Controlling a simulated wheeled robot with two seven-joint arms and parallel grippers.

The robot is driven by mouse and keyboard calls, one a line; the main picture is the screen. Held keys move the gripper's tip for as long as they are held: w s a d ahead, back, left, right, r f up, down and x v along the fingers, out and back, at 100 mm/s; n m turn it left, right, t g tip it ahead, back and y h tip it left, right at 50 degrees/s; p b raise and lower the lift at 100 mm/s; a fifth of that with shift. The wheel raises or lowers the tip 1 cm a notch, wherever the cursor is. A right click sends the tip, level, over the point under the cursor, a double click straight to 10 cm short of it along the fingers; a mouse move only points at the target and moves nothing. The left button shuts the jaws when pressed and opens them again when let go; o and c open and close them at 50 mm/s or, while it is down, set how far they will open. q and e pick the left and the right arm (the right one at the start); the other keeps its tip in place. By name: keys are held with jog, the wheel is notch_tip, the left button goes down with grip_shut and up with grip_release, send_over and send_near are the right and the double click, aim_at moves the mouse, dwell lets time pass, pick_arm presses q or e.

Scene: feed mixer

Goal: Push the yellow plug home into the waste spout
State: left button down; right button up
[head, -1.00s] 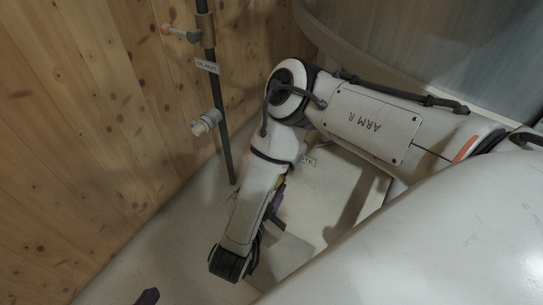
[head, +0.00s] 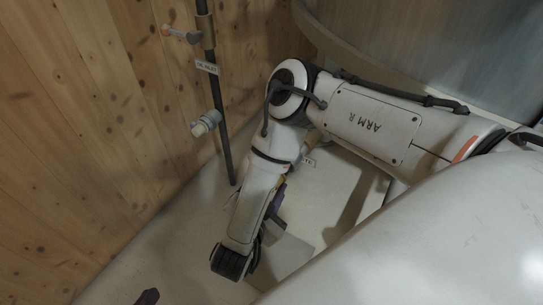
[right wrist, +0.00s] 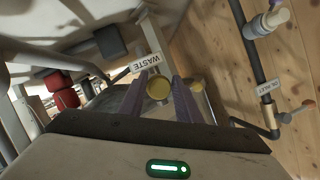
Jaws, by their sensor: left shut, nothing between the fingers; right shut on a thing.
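The yellow plug (right wrist: 158,88) shows as a round yellow face between the purple fingers of my right gripper (right wrist: 157,95) in the right wrist view. That gripper is shut on it. A white WASTE label (right wrist: 146,61) is just beyond the plug. The waste spout is hidden behind the plug and fingers, so I cannot tell how deep the plug sits. In the head view my right gripper (head: 274,206) is mostly hidden behind my right forearm. The tip of my left gripper (head: 148,297) shows at the bottom edge, shut and empty, well away from the label.
A dark vertical pipe (head: 222,125) with a labelled valve (head: 181,34) and a pale fitting (head: 207,123) stands by the wooden wall (head: 90,120). A large drum (head: 440,50) is behind my right arm. In the right wrist view a red part (right wrist: 60,88) is at left.

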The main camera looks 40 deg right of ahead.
jog(key=shift+w+d, duration=0.35)
jog(key=shift+d, duration=0.45)
jog(key=shift+p, duration=0.45)
dwell(1.3)
jog(key=shift+w+d, duration=0.3)
jog(key=shift+d, duration=0.4)
dwell(0.4)
jog(key=o, duration=1.2)
jog(key=shift+o, duration=0.2)
